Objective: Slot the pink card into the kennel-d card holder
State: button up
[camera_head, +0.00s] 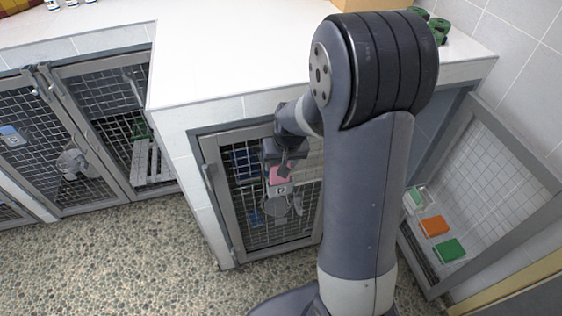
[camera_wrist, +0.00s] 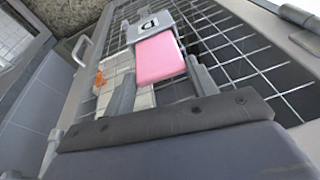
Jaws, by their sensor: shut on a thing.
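The pink card (camera_head: 281,174) is at the front of the mesh door below the counter, and it also shows in the wrist view (camera_wrist: 158,57). My gripper (camera_head: 285,165) is shut on its near end, with one finger on each side in the wrist view (camera_wrist: 163,72). The grey card holder with a "D" label (camera_head: 281,190) is on the door just below the card; it also shows in the wrist view (camera_wrist: 149,24). The card's far end meets the holder's edge and lines up with it. I cannot tell how deep the card sits.
The kennel door (camera_head: 239,236) is closed, with a grey bowl-like thing (camera_head: 280,208) below the holder. Another holder with a blue card (camera_head: 11,131) is at the left. The pebbled floor (camera_head: 120,260) is clear.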

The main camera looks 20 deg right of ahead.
jog(key=shift+f+b, duration=1.35)
jog(key=shift+f, duration=0.4)
jog(key=o, duration=1.3)
jog(key=p+v, duration=0.1)
jog(key=v, duration=0.9)
jog(key=shift+r+p, duration=0.3)
jog(key=shift+r, duration=0.15)
jog(key=shift+f, duration=0.1)
jog(key=b+x, duration=0.1)
jog(key=x, duration=0.9)
